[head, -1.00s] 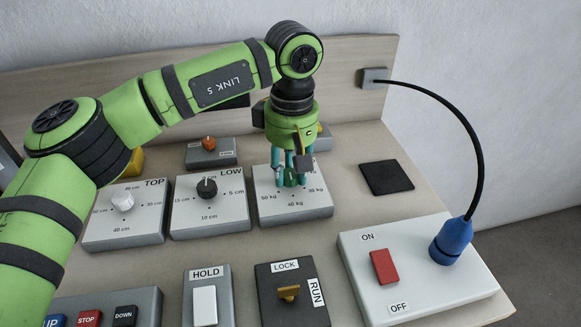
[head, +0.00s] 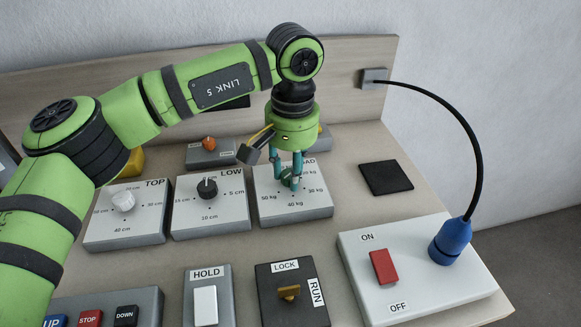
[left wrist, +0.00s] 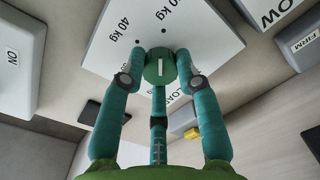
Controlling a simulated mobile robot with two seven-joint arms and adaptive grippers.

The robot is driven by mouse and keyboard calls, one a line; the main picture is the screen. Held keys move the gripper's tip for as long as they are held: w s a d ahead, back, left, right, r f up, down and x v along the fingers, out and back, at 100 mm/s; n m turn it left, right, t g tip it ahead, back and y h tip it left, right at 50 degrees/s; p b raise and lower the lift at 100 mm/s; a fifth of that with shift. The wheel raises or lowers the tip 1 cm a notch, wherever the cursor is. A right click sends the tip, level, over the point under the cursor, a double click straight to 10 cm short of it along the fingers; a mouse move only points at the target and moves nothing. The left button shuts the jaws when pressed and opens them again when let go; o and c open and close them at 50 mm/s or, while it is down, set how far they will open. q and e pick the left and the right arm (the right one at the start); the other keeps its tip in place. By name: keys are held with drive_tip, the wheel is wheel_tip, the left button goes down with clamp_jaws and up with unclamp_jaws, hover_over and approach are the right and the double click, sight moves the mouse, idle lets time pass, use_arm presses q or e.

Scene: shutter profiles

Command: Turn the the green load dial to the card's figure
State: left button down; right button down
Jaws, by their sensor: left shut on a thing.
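The green load dial (left wrist: 160,68) has a short white line on its top and sits on a white box (head: 312,207) marked with kg figures. In the head view the fingers hide most of the dial. My left gripper (head: 287,178) points down, with its teal fingers closed around the dial; in the left wrist view the fingertips (left wrist: 157,72) meet its sides. The "40 kg" mark (left wrist: 125,29) shows beside the dial there. I cannot tell which end of the white line is the pointer. I see no readable card. My right gripper is not in view.
A LOW dial box (head: 210,218) and a TOP dial box (head: 124,228) stand left of the load box. In front are a HOLD switch (head: 205,305), a LOCK/RUN key box (head: 289,291) and an ON/OFF box (head: 420,285) with a blue plug (head: 451,243). A dark pad (head: 386,177) lies right.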

use_arm(q)
drive_tip(key=shift+m, duration=0.9)
drive_tip(key=c, duration=0.9)
unclamp_jaws()
wheel_tip(320, 180, up, 12)
drive_tip(key=shift+d, duration=0.1)
